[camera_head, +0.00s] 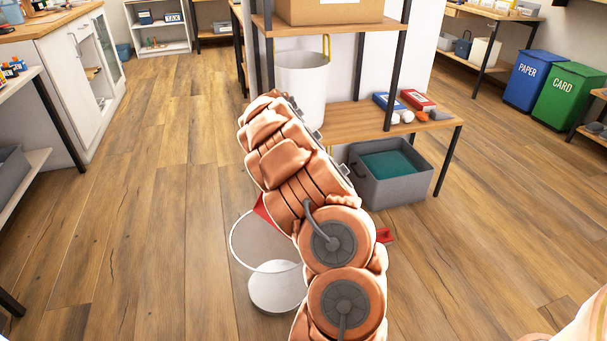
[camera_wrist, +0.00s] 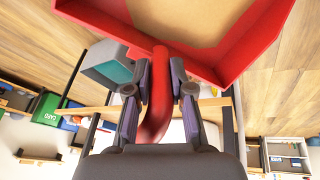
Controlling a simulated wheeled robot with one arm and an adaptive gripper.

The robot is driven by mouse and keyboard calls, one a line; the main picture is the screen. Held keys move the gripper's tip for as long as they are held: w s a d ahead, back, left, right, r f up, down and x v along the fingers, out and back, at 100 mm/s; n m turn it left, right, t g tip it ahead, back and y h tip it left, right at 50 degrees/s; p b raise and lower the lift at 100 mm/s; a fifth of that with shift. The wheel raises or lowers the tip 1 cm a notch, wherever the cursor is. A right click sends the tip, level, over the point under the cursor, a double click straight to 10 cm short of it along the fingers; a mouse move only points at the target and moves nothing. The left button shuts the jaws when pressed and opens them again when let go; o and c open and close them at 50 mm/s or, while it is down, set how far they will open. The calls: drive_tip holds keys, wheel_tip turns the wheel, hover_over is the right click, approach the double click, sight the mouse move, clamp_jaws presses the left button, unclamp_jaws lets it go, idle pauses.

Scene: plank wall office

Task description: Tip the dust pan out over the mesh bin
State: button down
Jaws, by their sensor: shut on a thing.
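The red dust pan (camera_wrist: 272,42) fills the top of the wrist view, with a tan, dusty-looking layer inside it. My gripper (camera_wrist: 160,78) is shut on its red handle (camera_wrist: 158,110). In the head view my arm hides the gripper and most of the pan; red bits of the pan (camera_head: 262,211) show on both sides of the arm. The mesh bin (camera_head: 272,297), with a round pale rim, stands on the floor just left of my arm, partly behind it. The left red bit overlaps the bin's rim in the picture; its height above the rim is unclear.
Behind my arm stands a shelf unit (camera_head: 350,118) with a white bucket (camera_head: 302,85), small boxes and a grey crate (camera_head: 405,190) under it. Blue paper (camera_head: 527,80) and green card (camera_head: 567,97) bins stand at the right. The floor left of the mesh bin is clear.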

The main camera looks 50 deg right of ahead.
drive_tip(key=w+a+r+h+b, duration=0.1)
drive_tip(key=a+r+h+b, duration=0.2)
drive_tip(key=a+b, duration=0.6)
drive_tip(key=shift+w+a+r+g+h+b, duration=0.2)
drive_tip(key=shift+r+g+h+b, duration=0.1)
drive_tip(key=shift+h+b, duration=0.85)
drive_tip(key=shift+r+h, duration=0.1)
drive_tip(key=shift+h, duration=0.15)
drive_tip(key=shift+r, duration=0.1)
idle(1.7)
wheel_tip(320, 180, up, 8)
drive_tip(key=t+y+p, duration=0.1)
drive_tip(key=y+p, duration=0.9)
drive_tip(key=p, duration=0.8)
drive_tip(key=shift+y+p, duration=0.4)
drive_tip(key=shift+a, duration=0.15)
